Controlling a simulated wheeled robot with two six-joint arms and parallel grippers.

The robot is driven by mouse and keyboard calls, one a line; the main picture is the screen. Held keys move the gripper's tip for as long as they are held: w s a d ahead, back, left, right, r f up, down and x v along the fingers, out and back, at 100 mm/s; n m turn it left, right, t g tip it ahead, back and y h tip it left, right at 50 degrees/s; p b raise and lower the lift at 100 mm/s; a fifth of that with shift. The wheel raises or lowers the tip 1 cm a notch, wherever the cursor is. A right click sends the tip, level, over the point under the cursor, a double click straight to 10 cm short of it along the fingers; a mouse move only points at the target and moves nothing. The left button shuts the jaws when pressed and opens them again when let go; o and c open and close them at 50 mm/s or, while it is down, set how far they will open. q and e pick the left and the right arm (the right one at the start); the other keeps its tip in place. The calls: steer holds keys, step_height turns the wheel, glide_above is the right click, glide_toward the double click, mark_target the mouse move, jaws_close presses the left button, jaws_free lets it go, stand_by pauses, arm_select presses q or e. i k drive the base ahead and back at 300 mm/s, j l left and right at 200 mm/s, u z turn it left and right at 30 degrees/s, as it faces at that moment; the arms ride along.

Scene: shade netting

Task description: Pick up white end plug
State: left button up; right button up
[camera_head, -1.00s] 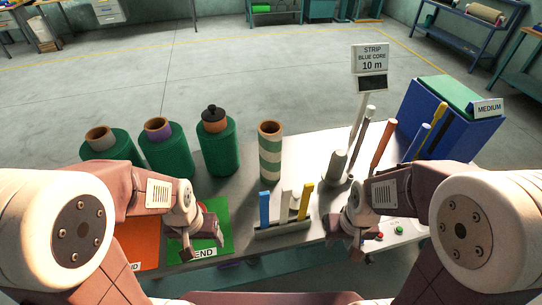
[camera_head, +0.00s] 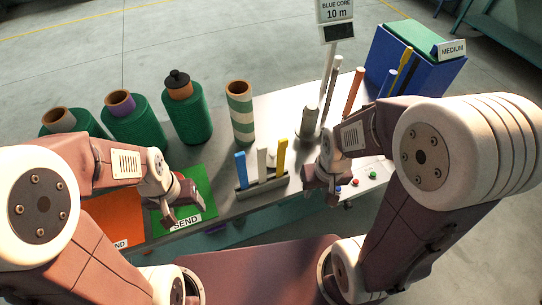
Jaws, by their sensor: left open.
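A small rack (camera_head: 262,186) near the front edge of the table holds upright pieces: a blue one (camera_head: 240,170), a white one (camera_head: 262,163) and a yellow one (camera_head: 281,156). The white piece may be the white end plug; its shape is too small to tell for sure. My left gripper (camera_head: 178,212) is open and empty, above the green SEND mat, left of the rack. My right gripper (camera_head: 323,192) is just right of the rack, apart from the white piece; its fingers are too unclear to tell their opening.
Green netting rolls (camera_head: 187,118) stand at the back left, one with a black plug (camera_head: 177,77) on top. A striped tube (camera_head: 240,112) stands behind the rack. A sign post (camera_head: 328,75), coloured rods and a blue box (camera_head: 400,65) are at the right. Buttons (camera_head: 373,174) lie right of my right gripper.

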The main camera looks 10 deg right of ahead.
mark_target(272, 156)
steer(key=l+u, duration=0.85)
steer(key=k+l+u, duration=0.1)
steer(key=l+u, duration=0.3)
steer(key=l, duration=0.15)
steer(key=k+l+u, duration=0.2)
steer(key=l+u, duration=0.2)
steer(key=k+l+u, duration=0.2)
steer(key=l+u, duration=0.25)
steer(key=k+l+u, duration=0.2)
steer(key=u, duration=0.2)
steer(key=i, duration=0.45)
